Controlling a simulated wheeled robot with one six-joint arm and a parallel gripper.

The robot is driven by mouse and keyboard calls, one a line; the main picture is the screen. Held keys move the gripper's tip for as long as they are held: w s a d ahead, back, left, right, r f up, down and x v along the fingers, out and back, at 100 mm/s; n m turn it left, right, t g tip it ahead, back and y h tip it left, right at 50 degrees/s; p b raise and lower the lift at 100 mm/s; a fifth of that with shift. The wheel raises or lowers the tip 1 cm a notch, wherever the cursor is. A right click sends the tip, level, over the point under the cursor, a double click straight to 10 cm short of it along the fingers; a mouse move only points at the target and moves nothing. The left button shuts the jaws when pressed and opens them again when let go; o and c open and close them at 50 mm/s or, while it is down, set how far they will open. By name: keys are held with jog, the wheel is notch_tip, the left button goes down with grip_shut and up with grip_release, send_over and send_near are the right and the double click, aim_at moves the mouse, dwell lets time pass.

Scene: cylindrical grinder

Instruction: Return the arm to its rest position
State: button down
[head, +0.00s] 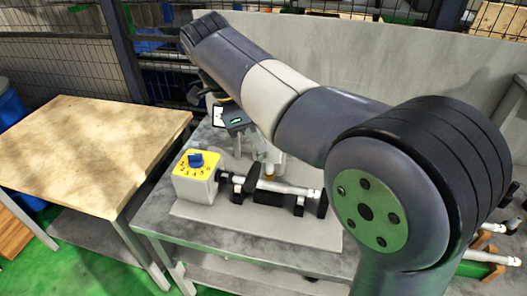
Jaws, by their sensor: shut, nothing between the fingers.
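My arm reaches from the lower right up to the upper left, then bends down at the wrist. My gripper (260,155) hangs below it, over the cylindrical grinder, partly hidden behind my own arm. Its fingers are shut and appear empty. The grinder (285,194) sits on a grey metal table. It has a white box with a yellow dial plate and blue knob (196,160), and a shaft lying across black supports. I cannot tell whether the fingertips touch the grinder.
A wooden-topped table (85,150) stands to the left, its top bare. The grey metal table (160,222) has free room at its front left. A grey panel (390,62) and wire fence stand behind. White-ended cylinders (490,258) show at the lower right.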

jog(key=shift+a+r, duration=0.1)
jog(key=shift+r, duration=0.2)
